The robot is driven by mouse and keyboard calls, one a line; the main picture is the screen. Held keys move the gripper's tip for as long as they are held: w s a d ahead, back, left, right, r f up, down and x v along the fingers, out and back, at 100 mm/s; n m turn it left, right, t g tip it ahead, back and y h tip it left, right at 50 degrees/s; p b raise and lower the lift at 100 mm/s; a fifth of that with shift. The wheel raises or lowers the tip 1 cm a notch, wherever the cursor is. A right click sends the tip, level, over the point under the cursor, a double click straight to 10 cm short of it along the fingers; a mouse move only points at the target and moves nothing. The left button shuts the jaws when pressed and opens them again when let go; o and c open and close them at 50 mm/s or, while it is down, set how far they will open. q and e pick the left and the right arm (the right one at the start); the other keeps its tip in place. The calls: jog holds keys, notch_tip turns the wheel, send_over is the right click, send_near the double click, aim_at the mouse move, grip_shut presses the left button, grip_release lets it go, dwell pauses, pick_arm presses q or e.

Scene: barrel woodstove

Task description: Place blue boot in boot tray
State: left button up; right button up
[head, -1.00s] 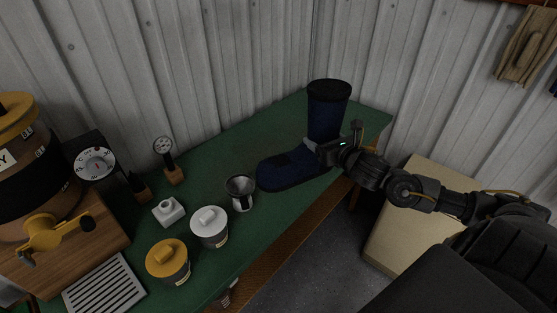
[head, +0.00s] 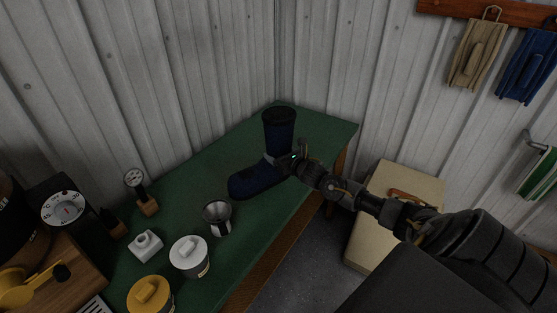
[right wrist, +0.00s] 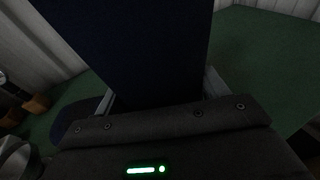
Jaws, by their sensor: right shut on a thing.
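The blue boot (head: 279,136) is dark navy with a black top and stands upright over the far end of the green table, its toe pointing left. I cannot tell whether its sole touches the table. My right gripper (head: 279,160) is shut on the boot near its ankle. In the right wrist view the boot's shaft (right wrist: 135,45) fills the middle, between the two fingers (right wrist: 160,92). My left gripper is not in view. I see no boot tray in these frames.
The green table (head: 200,170) holds a metal cup (head: 218,218), a white-lidded jar (head: 190,257), a yellow-lidded jar (head: 150,296), a white block (head: 146,245) and a gauge (head: 140,190). A cream case (head: 370,240) stands on the floor at right.

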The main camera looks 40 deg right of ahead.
jog(key=shift+w+d+f, duration=0.35)
jog(key=shift+w+f, duration=0.35)
jog(key=shift+f, duration=1.7)
jog(key=shift+f, duration=0.1)
jog(key=o, duration=1.4)
jog(key=shift+f, duration=0.15)
jog(key=o, duration=0.4)
